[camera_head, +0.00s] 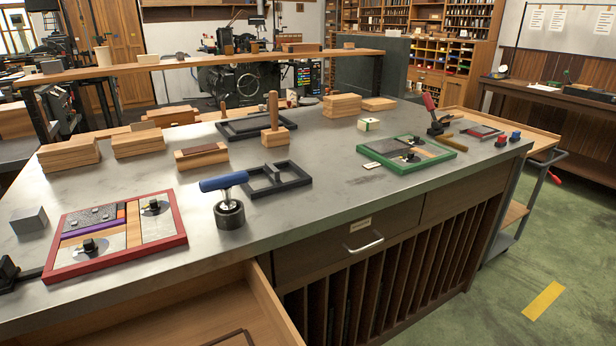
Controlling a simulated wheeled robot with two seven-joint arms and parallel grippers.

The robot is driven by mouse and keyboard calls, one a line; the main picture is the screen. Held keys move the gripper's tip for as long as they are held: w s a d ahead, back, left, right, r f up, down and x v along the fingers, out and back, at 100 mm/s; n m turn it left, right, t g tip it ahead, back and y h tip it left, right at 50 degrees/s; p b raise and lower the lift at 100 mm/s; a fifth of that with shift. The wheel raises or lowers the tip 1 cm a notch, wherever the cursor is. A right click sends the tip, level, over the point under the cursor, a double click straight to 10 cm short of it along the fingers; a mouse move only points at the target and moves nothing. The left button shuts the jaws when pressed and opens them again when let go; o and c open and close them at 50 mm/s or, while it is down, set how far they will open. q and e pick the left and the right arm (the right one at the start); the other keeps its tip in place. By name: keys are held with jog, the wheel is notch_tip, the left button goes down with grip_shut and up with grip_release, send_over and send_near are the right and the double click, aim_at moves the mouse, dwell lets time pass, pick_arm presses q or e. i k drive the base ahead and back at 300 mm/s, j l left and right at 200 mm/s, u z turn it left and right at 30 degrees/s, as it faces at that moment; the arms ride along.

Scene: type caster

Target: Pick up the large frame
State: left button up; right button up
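Several frames lie flat on the grey metal worktop (335,205). A red frame (160,253) at the front left looks largest in the picture and holds panels and round plates. A green frame (440,151) at the right holds similar parts. An open black frame (234,134) lies at the back middle, with a wooden post partly in front of it. A second black frame with inner bars (296,184) lies nearer. I cannot tell which one the task calls the large frame. Neither of my grippers can be made out.
A blue-handled roller (224,182) stands on a black cylinder right of the red frame. A grey block (28,220) and a dark object cut by the left edge (8,272) flank the red frame. An open wooden drawer (268,300) juts out below. Wood stacks (68,156) line the back.

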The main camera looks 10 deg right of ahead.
aim_at(271, 171)
jog(key=i+l+u, duration=0.2)
jog(key=l+u, duration=0.15)
jog(key=i+l+u, duration=0.15)
jog(key=l+u, duration=0.2)
jog(key=i+l+u, duration=0.1)
jog(key=l+u, duration=0.25)
jog(key=l, duration=0.15)
jog(key=l+u, duration=0.35)
jog(key=i+l, duration=0.05)
jog(key=l, duration=0.05)
